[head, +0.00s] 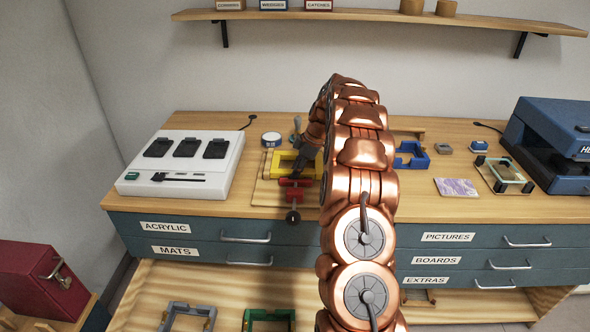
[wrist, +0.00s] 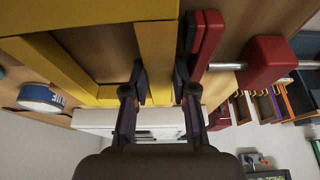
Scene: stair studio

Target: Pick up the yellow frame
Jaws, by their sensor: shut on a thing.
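The yellow frame (head: 275,161) is on a wooden board (head: 265,192) on the worktop, behind a red clamp (head: 293,183) with a dark round knob. In the wrist view the yellow frame (wrist: 156,50) fills the upper left, and one of its side bars runs between my fingers. My gripper (wrist: 162,75) is shut on that bar, one finger inside the opening and one outside. The red clamp jaw (wrist: 205,45) is close beside the outer finger. In the head view my gripper is largely hidden by my arm. I cannot tell whether the frame is lifted.
A white device with black pads (head: 183,160) stands at the left. A blue round tin (head: 271,140) is behind the frame. A blue frame (head: 411,155), a glass-topped piece (head: 504,174) and a blue machine (head: 556,140) are to the right. A shelf (head: 370,14) hangs above.

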